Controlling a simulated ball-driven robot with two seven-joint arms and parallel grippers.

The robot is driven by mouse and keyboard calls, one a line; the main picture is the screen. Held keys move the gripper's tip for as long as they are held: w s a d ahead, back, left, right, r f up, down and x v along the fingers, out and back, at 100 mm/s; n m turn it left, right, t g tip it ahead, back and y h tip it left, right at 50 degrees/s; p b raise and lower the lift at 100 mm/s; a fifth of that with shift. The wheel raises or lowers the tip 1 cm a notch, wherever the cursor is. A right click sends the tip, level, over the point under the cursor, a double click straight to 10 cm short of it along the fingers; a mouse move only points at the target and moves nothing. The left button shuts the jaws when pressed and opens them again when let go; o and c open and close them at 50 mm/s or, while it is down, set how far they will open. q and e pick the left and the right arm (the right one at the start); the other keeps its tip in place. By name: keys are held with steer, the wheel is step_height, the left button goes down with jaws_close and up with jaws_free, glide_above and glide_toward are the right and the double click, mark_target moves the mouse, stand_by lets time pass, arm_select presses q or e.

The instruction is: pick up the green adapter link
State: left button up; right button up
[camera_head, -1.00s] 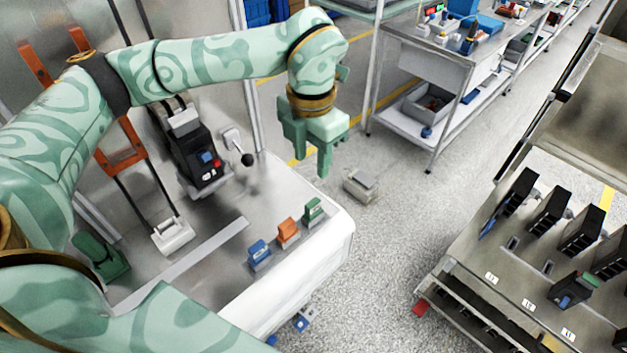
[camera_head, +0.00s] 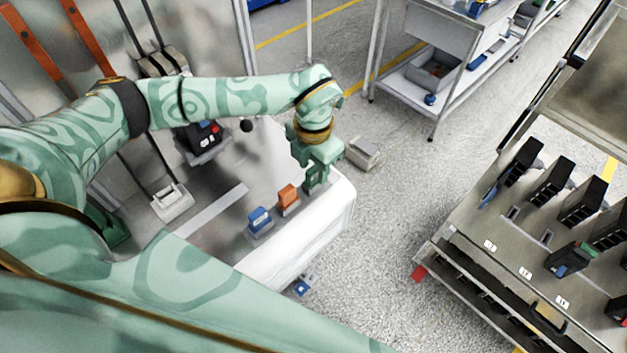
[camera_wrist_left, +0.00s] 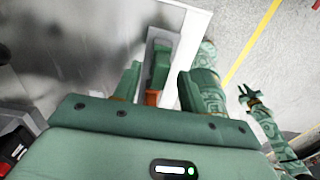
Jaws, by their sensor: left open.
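The green adapter link (camera_wrist_left: 160,66) shows in the left wrist view, standing in a pale holder between the two fingers of my left gripper (camera_wrist_left: 157,88). The fingers are open, one on each side, with gaps visible; I cannot tell whether they reach its height. In the head view my left gripper (camera_head: 316,180) points down at the table's right end, and its green fingers hide or blend with the link. My right gripper (camera_wrist_left: 248,96) shows small in the left wrist view, its fingers apart and empty, away from the link.
An orange link (camera_head: 287,196) and a blue link (camera_head: 259,218) stand in a row beside my left gripper. A black device (camera_head: 201,140) and a white-based lever (camera_head: 172,202) stand farther left. A rack with black breakers (camera_head: 583,201) is at right. Open floor lies between.

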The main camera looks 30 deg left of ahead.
arm_select(q)
steer(key=shift+f, duration=0.7)
jaws_close()
steer(key=shift+r, duration=0.15)
